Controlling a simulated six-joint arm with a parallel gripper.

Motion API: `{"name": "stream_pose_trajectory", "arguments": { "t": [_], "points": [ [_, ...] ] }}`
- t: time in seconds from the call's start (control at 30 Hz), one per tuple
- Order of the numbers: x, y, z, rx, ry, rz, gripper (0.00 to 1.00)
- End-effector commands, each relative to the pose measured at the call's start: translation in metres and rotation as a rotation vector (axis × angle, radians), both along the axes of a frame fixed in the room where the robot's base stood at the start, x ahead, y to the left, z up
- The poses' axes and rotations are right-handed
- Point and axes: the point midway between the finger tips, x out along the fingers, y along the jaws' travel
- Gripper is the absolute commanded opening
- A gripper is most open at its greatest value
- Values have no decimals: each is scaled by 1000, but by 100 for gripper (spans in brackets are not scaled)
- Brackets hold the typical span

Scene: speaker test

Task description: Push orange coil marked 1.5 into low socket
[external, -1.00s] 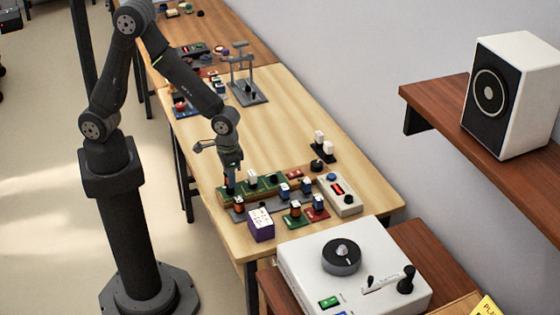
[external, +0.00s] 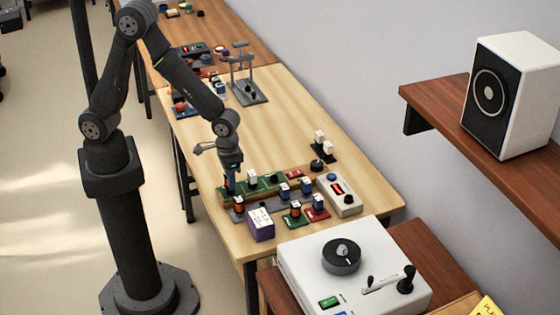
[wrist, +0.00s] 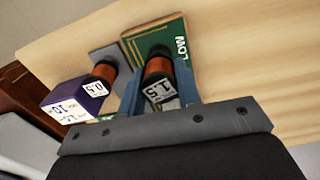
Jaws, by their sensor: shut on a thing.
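The orange coil marked 1.5 (wrist: 160,75) is between the two blue-grey fingers of my gripper (wrist: 160,95) in the wrist view, its white label facing the camera. My gripper (external: 229,185) is shut on it and points down at the left end of the green board (external: 266,182). In the wrist view the board (wrist: 140,45) carries the word LOW beside the coil. A dark round shape at the coil's far end lies on the board there. The coil's lower end and the low socket are hidden, so I cannot tell how deep it sits.
Another orange coil, marked 0.5 (wrist: 103,77), stands on a grey tray (wrist: 107,53) close to my gripper. A purple box (external: 261,225) stands at the front of the tray. A grey unit (external: 340,195) is at the right.

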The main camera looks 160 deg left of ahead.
Motion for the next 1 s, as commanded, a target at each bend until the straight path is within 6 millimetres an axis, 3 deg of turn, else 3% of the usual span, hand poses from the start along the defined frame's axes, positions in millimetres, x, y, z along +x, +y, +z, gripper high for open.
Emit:
{"name": "stream_pose_trajectory", "arguments": {
  "t": [1.0],
  "points": [
    [0,0,-9,0,0,0,11]
  ]
}}
